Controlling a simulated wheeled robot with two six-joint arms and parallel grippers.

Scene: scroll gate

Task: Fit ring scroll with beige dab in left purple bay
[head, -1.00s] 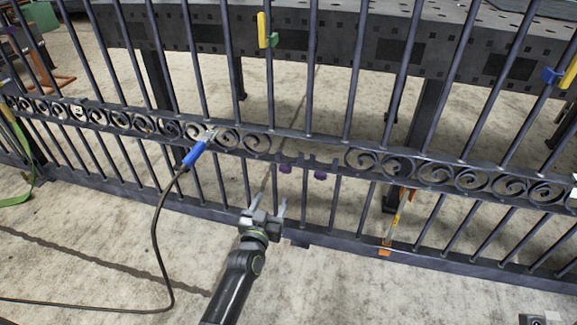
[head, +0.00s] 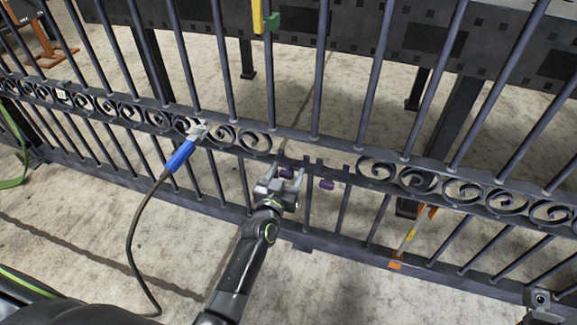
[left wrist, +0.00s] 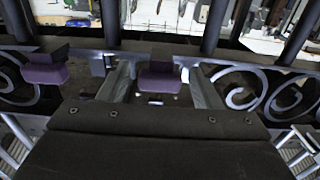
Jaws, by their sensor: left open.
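Two small purple bays hang below the gap in the gate's scroll band. In the head view, the right one (head: 327,184) is clear and the left one is mostly hidden by my left gripper (head: 281,178). My left gripper is open and empty, with its fingers pointing up at the gate. In the left wrist view, one purple block (left wrist: 158,78) shows between the fingers and another (left wrist: 45,75) stands outside them; I cannot tell contact. I cannot make out a beige dab on any ring scroll.
The dark gate (head: 455,165) with upright bars and scrolls crosses the view. A blue-handled tool (head: 180,155) with a black cable is at the band, left of my gripper. An orange-ended tool (head: 410,238) leans at the right. The concrete floor in front is mostly clear.

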